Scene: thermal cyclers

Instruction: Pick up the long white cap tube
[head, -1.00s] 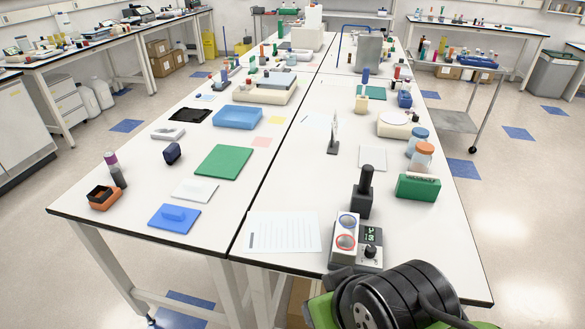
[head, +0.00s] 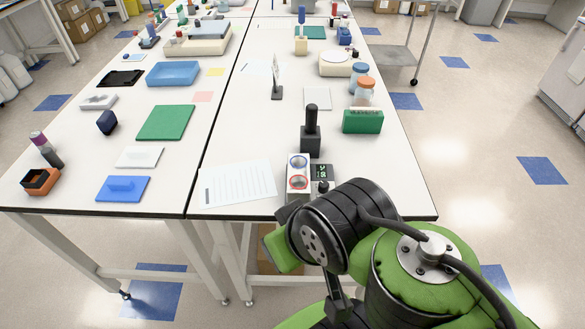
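I cannot make out a long white cap tube for certain in the head view. A dark tube with a purple cap (head: 40,143) stands tilted at the left end of the bench. Several small tubes and bottles stand far back, too small to tell their caps. My green and black arm fills the lower right, in front of the near bench edge. My gripper's fingertips do not show.
The white bench (head: 235,130) holds an orange-black box (head: 40,181), a blue block (head: 123,188), a green mat (head: 166,122), a paper sheet (head: 237,184), a black stand device (head: 311,130), a two-dial instrument (head: 298,178), a green rack (head: 362,121) and orange-lidded jar (head: 364,92).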

